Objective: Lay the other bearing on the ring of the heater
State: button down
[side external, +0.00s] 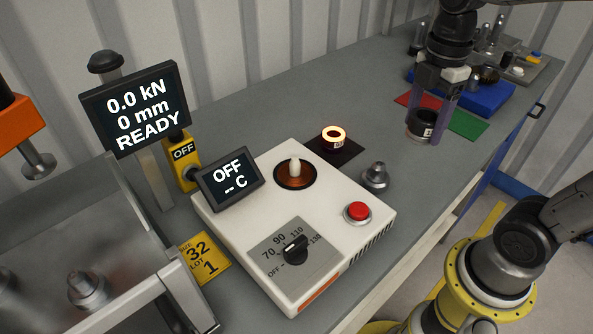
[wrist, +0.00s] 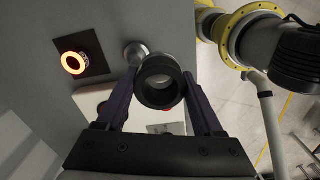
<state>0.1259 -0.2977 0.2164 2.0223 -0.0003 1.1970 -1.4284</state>
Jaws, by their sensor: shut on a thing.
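My gripper (side external: 433,128) points down above the far right of the bench, shut on a dark bearing (side external: 420,121) with a small white label. In the wrist view the held bearing (wrist: 160,70) sits between the two fingers with its bore showing. The white heater (side external: 330,215) stands mid-bench, left of the gripper and nearer the camera. Its ring (side external: 283,181) is a brown round plate with a pale post in it and no bearing on it. The heater display (side external: 229,183) reads OFF. A second bearing (side external: 331,146) glows orange on a dark square pad (side external: 347,159).
A stepped metal piece (side external: 376,178) stands right of the heater. A red button (side external: 357,211) and a dial (side external: 294,249) are on the heater top. Red and green mats (side external: 468,125) and a blue tray (side external: 487,97) lie near the gripper. A press display (side external: 136,107) reads READY.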

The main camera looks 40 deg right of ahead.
jog(key=w+a+r+n, duration=0.1)
jog(key=w+a+r, duration=0.1)
jog(key=w+a, duration=0.35)
jog(key=n, duration=0.2)
send_near(295, 158)
jog(key=f, duration=0.2)
jog(key=s+f, duration=0.1)
jog(key=f, duration=0.2)
jog(key=shift+s+d+f, duration=0.1)
jog(key=shift+d+f, duration=0.05)
jog(key=shift+f, duration=0.15)
jog(key=shift+w+f, duration=0.35)
jog(key=shift+f, duration=0.1)
jog(key=shift+w+a+f, duration=0.1)
jog(key=shift+w+f, duration=0.05)
jog(key=shift+f, duration=0.8)
jog(key=shift+w+a+f, duration=0.1)
jog(key=shift+f, duration=0.8)
jog(key=shift+f, duration=0.2)
grip_release()
